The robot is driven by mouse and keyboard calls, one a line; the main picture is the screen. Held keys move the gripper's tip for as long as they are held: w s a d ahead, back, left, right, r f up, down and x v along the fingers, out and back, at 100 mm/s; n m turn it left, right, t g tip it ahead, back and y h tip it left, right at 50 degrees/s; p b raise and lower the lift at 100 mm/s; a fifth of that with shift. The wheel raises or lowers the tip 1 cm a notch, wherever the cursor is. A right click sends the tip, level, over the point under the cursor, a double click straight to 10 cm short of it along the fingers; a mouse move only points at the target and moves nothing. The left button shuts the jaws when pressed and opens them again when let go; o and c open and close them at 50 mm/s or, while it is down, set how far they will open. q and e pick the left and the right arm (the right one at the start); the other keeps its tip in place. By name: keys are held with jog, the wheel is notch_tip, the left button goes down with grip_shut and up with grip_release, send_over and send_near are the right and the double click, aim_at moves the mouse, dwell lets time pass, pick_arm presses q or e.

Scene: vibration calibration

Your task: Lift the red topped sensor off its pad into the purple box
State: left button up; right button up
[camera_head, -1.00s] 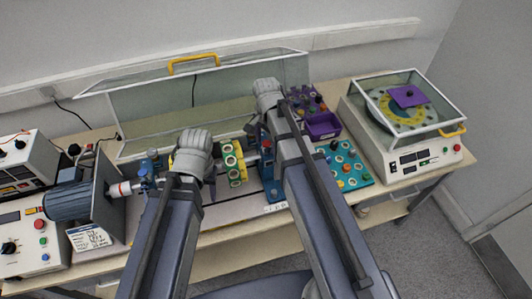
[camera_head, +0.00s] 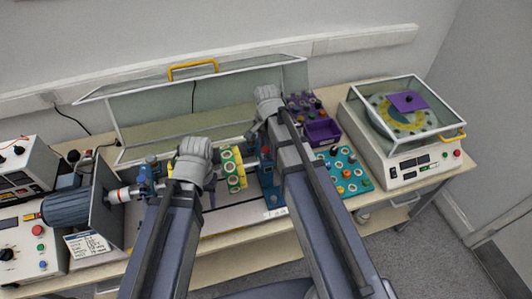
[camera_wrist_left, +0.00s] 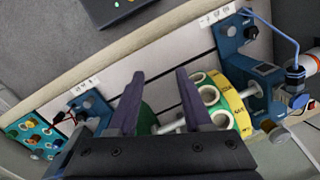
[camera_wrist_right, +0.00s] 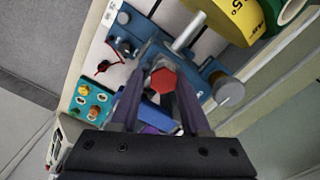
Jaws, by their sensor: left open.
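The sensor's red hexagonal top (camera_wrist_right: 162,79) shows in the right wrist view, between the finger ends of my right gripper (camera_wrist_right: 160,72). The right fingers stand open on either side of it; I cannot tell whether they touch it. Its body and pad are largely hidden by the fingers.
A teal board (camera_head: 347,172) with several knobs lies before the purple box. A white machine with a clear lid (camera_head: 408,103) stands at the right. A raised clear guard (camera_head: 160,108) is behind the rotor. A motor (camera_head: 66,206) is at left.

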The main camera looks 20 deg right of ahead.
aim_at(266, 149)
jog(key=shift+w+a, duration=0.1)
jog(key=shift+a, duration=0.15)
grip_shut()
jog(key=shift+r, duration=0.2)
jog(key=shift+a+r+p, duration=0.1)
jog(key=shift+a+p, duration=0.1)
jog(key=shift+p, duration=0.1)
jog(key=shift+d, duration=0.2)
jog(key=shift+r+p, duration=1.75)
jog(key=shift+f, duration=0.1)
